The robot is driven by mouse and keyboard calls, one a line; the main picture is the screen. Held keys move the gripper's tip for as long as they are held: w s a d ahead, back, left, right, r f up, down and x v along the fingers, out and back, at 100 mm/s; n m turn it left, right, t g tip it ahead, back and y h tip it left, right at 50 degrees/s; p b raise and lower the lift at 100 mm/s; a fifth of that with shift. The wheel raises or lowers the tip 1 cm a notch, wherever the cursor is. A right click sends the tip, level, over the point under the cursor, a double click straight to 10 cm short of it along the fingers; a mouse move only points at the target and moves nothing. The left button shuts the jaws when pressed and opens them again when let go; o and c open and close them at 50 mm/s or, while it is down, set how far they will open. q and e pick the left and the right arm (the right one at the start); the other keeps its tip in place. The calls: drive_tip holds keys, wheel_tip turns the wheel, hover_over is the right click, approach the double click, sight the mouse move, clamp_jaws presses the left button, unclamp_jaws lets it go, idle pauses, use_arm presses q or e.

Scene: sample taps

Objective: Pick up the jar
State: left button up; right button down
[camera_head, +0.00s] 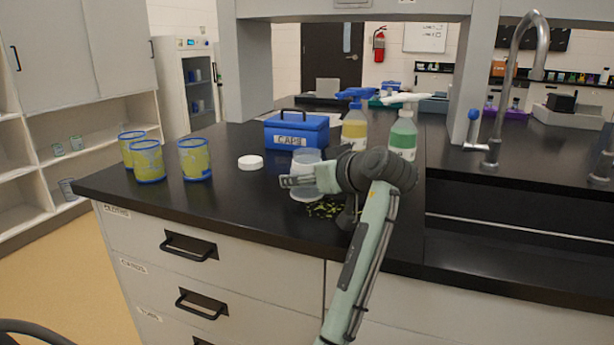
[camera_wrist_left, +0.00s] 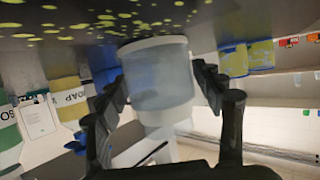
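The jar (camera_head: 307,158) is a translucent whitish vessel standing on the black counter, partly hidden in the head view by my left gripper (camera_head: 300,181). In the left wrist view, which is upside down, the jar (camera_wrist_left: 160,78) sits between the two dark fingers of my left gripper (camera_wrist_left: 160,80). One finger is on each side, close to the jar's wall. The fingers are spread wide and no firm grip shows. My right gripper is in neither view.
A blue box (camera_head: 297,130) and spray bottles (camera_head: 403,136) are behind. A sink (camera_head: 520,205) is at right.

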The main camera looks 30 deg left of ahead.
sight(308, 155)
use_arm(q)
drive_tip(key=c, duration=0.8)
